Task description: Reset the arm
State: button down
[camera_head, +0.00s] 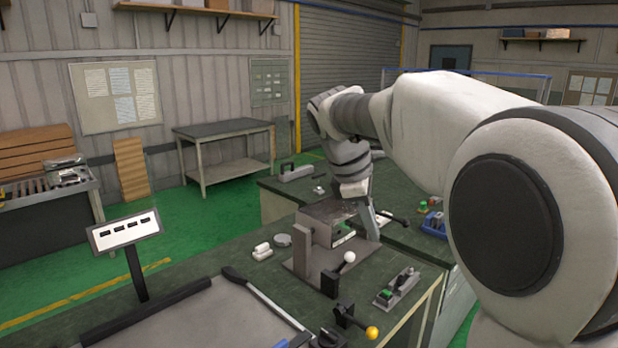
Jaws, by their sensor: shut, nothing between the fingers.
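My arm reaches in from the right and bends down over the workbench. My gripper (369,222) is at its lower end, just right of and behind a grey box-shaped device (328,212). The gripper is small in view and partly hidden by the device; it is shut and holds nothing that I can see. I cannot tell whether it touches the device. The device stands on a grey base plate and has a green part in its open side. A lever with a white ball knob (349,257) stands in front of it.
The green-topped workbench (215,262) carries a yellow-knobbed lever (372,332), a switch box (397,287), small white pieces (262,251) and a grey disc (283,240). A blue bin (434,224) is at the right. A sign (125,231) stands at the left.

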jog(key=s+d+f+m+t+y, duration=0.1)
jog(key=s+f+m+y, duration=0.1)
jog(key=s+m, duration=0.5)
jog(key=s+d+f+m+t+y, duration=0.1)
jog(key=s+f+m, duration=0.3)
jog(key=s, duration=1.3)
jog(key=m+t+y, duration=0.1)
jog(key=m, duration=0.2)
jog(key=shift+s+d+f+m+t, duration=0.3)
jog(key=shift+d+m, duration=0.05)
jog(key=shift+m, duration=0.05)
